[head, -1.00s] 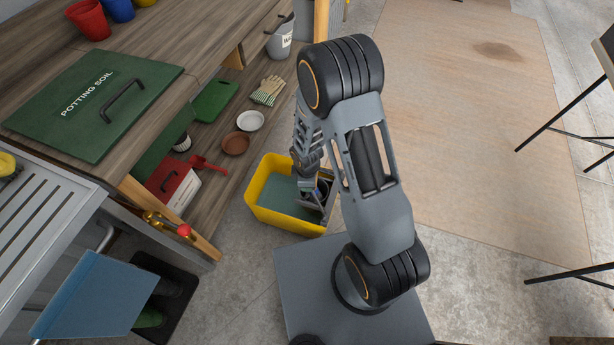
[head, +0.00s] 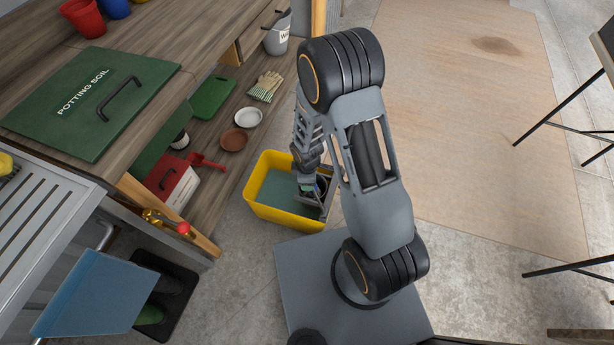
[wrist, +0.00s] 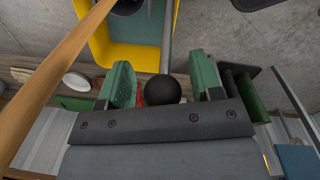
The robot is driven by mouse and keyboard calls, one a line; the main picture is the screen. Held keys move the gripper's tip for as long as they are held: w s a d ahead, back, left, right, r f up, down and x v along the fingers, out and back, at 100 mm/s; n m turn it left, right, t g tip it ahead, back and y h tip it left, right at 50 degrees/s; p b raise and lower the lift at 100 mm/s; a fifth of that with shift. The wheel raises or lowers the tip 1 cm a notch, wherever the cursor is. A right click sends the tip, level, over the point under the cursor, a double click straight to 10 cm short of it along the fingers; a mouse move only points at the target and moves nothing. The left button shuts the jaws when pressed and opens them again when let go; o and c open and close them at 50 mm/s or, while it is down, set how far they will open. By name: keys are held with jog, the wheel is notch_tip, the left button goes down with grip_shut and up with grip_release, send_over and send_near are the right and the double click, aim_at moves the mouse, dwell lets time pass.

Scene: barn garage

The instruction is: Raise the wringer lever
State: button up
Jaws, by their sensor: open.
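The yellow mop bucket (head: 270,211) with teal inside stands on the floor in the head view, a grey wringer (head: 325,199) at its right end, partly hidden by my arm. In the wrist view the bucket (wrist: 98,35) is at the top. A grey lever rod (wrist: 167,40) runs down from there to a black ball knob (wrist: 162,90). My gripper (wrist: 163,80) is open, its green fingers on either side of the knob, with gaps visible on both sides. In the head view my gripper (head: 306,185) is small and partly hidden over the bucket's right part.
A wooden bench with a low shelf is to the left, holding a red-lidded box (head: 174,184) and bowls. A blue panel (head: 88,293) stands at lower left. A wooden pole (wrist: 60,80) crosses the wrist view's left.

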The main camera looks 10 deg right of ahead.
notch_tip(320, 180, up, 14)
jog(key=p, duration=0.3)
jog(key=shift+s+a, duration=0.25)
jog(key=shift+s, duration=0.1)
jog(key=shift+f, duration=0.1)
dwell(0.3)
jog(key=s+d+r+m+t+p, duration=0.1)
jog(key=s+r+m+p, duration=0.2)
jog(key=r, duration=0.6)
jog(key=s+d+r+m+t+p, duration=0.1)
jog(key=s+d+r+m+p, duration=0.1)
jog(key=r+m, duration=0.5)
jog(key=s+d+r+m+p, duration=0.2)
jog(key=s+r+m+p, duration=0.1)
jog(key=r, duration=1)
jog(key=shift+s+d+r+m+t+p, duration=0.25)
jog(key=shift+s+m+t+p, duration=0.15)
jog(key=shift+m+p, duration=0.5)
